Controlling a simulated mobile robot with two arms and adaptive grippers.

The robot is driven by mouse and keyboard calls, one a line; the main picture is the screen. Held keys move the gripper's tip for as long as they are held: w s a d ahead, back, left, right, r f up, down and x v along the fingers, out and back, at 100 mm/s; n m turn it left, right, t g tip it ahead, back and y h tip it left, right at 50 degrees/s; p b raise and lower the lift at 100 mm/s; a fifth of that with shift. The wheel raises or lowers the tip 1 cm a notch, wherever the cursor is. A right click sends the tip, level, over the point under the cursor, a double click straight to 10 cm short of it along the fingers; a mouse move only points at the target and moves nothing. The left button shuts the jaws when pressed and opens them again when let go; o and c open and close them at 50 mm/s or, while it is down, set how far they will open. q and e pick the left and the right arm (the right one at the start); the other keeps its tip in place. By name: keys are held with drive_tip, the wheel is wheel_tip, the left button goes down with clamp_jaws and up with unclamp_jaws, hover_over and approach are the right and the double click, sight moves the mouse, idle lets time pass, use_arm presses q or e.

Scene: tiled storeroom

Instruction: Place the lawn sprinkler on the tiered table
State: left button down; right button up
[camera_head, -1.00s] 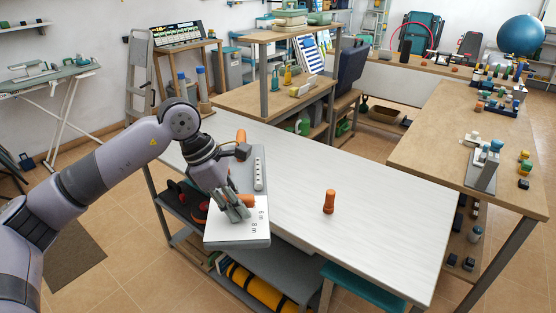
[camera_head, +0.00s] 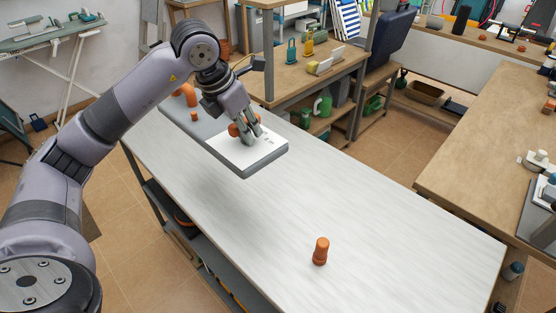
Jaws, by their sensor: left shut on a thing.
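The tiered table (camera_head: 289,82), with wooden tops and grey posts, stands just behind, beyond the sprinkler. My right gripper is not in view.
An orange knobbed piece (camera_head: 320,251) stands upright on the white table, otherwise clear here. A wooden bench (camera_head: 471,140) is at right.

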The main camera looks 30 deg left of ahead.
use_arm(q)
drive_tip(key=shift+w+a+f, duration=0.1)
drive_tip(key=shift+w+f, duration=0.05)
wheel_tip(320, 180, down, 19)
drive_tip(key=shift+f+p, duration=0.15)
drive_tip(key=shift+p, duration=0.2)
drive_tip(key=c, duration=1.4)
unclamp_jaws()
drive_tip(key=shift+s, duration=0.2)
drive_tip(key=b+v, duration=0.1)
drive_tip(key=v, duration=1.1)
